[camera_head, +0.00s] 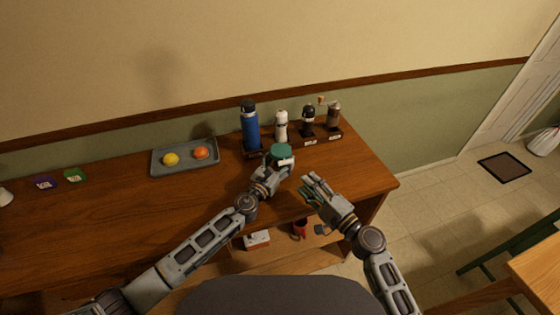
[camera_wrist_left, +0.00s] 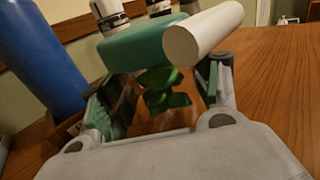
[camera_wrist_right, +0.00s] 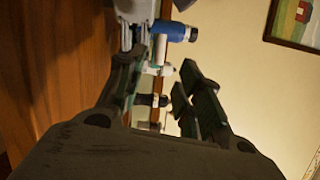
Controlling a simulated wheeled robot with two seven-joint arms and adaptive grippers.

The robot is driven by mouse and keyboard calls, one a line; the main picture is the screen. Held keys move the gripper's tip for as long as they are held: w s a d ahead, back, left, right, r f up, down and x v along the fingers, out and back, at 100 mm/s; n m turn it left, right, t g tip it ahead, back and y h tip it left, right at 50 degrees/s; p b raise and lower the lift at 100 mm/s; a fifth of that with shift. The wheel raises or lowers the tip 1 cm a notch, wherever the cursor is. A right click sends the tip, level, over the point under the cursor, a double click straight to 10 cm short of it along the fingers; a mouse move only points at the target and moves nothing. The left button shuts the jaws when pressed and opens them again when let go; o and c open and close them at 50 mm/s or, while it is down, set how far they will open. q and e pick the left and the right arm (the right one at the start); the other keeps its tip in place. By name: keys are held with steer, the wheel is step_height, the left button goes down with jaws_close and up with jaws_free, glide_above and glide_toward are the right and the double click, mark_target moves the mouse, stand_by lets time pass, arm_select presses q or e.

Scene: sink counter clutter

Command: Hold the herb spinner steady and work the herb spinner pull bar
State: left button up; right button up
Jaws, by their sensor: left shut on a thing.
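The herb spinner (camera_head: 281,150) stands on the wooden counter, with a green lid and a pale bar across its top. In the left wrist view its green lid (camera_wrist_left: 140,45), the white pull bar (camera_wrist_left: 203,31) and green leaves (camera_wrist_left: 165,88) below the lid show large. My left gripper (camera_head: 276,164) is shut around the spinner's body, below the lid. My right gripper (camera_head: 310,188) is open and empty, to the right of the spinner and apart from it, near the counter's front edge. In the right wrist view its fingers (camera_wrist_right: 160,90) are spread, with nothing between them.
A blue bottle (camera_head: 250,130) stands close behind the spinner. A white shaker (camera_head: 281,126), a black-topped one (camera_head: 308,120) and a brown one (camera_head: 333,116) stand along the back. A grey tray (camera_head: 185,169) with two fruits lies left. The counter's right end is clear.

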steer(key=c, duration=0.4)
steer(key=shift+w+a+r, duration=0.15)
steer(key=shift+a+r, duration=0.05)
jaws_close()
steer(key=w+a+r+n+g, duration=0.3)
steer(key=a+r+n+g, duration=0.2)
steer(key=a+n+g, duration=0.15)
steer(key=w+a+r+n+g, duration=0.35)
steer(key=a+n+g, duration=0.25)
steer(key=a+n, duration=0.2)
steer(key=w+d+r+n+t+h, duration=0.1)
steer(key=w+d+r+h, duration=0.3)
steer(key=d+r+h, duration=0.3)
steer(key=shift+w+r+t+h, duration=0.25)
steer(key=shift+w+t+h, duration=0.15)
steer(key=shift+h, duration=1.2)
